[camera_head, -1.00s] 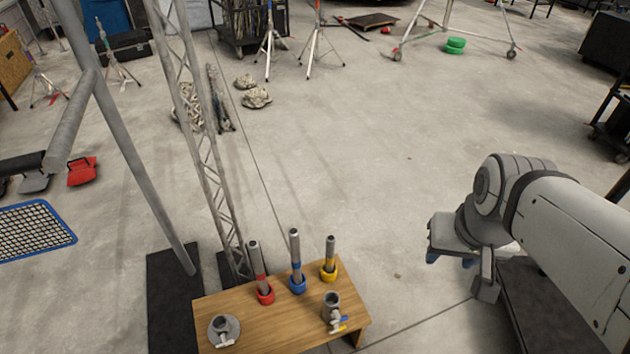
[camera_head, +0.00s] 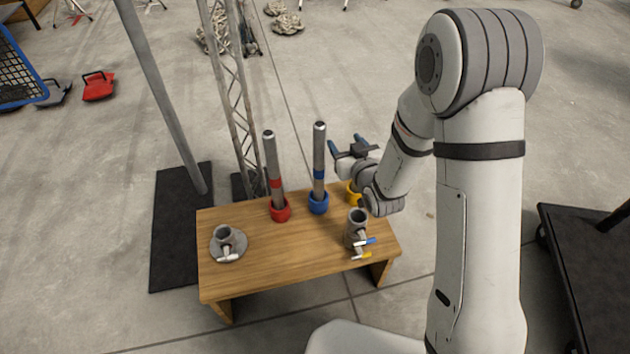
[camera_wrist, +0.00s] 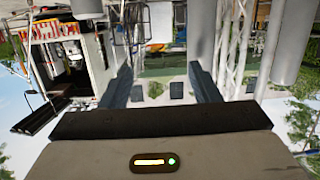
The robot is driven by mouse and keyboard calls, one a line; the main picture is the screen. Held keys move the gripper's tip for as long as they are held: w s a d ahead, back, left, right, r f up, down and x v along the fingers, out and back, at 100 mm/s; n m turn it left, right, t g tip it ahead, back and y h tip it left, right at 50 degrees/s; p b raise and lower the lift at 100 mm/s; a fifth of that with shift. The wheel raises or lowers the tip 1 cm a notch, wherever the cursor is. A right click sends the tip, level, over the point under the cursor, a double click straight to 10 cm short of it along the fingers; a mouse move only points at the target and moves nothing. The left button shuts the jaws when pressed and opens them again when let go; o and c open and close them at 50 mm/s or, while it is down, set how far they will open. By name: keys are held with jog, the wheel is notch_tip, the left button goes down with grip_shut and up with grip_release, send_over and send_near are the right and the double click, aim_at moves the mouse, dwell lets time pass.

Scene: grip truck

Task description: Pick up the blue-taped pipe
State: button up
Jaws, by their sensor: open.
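The blue-taped pipe (camera_head: 319,150) stands upright in a blue cup (camera_head: 318,203) at the back of a wooden table. Blue tape wraps it partway up. My gripper (camera_head: 347,142) is open and empty, just right of the pipe's upper part and apart from it in the picture; the depth between them is hard to tell. In the wrist view my open jaws (camera_wrist: 160,86) show with nothing gripped. I cannot pick out the blue tape in that view.
A red-taped pipe (camera_head: 271,160) stands left in a red cup. A yellow cup (camera_head: 353,191) is partly hidden by my wrist. Fittings with valves stand at the table's front left (camera_head: 228,245) and right (camera_head: 357,230). A lattice truss (camera_head: 237,110) and a slanted pole (camera_head: 160,95) rise behind.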

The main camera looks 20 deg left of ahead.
aim_at(321, 174)
jog(key=s+a+f+y, duration=0.1)
jog(key=f, duration=0.1)
jog(key=a+f+b, duration=0.1)
jog(key=f, duration=0.1)
jog(key=s+a+f+n+y+b, duration=0.1)
jog(key=f, duration=0.1)
jog(key=shift+s+a+f+y, duration=0.1)
jog(key=shift+s+a+y, duration=0.2)
jog(key=shift+a, duration=0.1)
jog(key=shift+t, duration=0.3)
notch_tip(321, 174, down, 8)
jog(key=b, duration=0.3)
jog(key=shift+a, duration=0.1)
jog(key=shift+w+a, duration=0.4)
jog(key=shift+w, duration=0.1)
jog(key=b+x, duration=0.1)
jog(key=x, duration=0.5)
jog(key=shift+b, duration=0.35)
jog(key=shift+c, duration=0.5)
jog(key=shift+r, duration=0.25)
grip_shut()
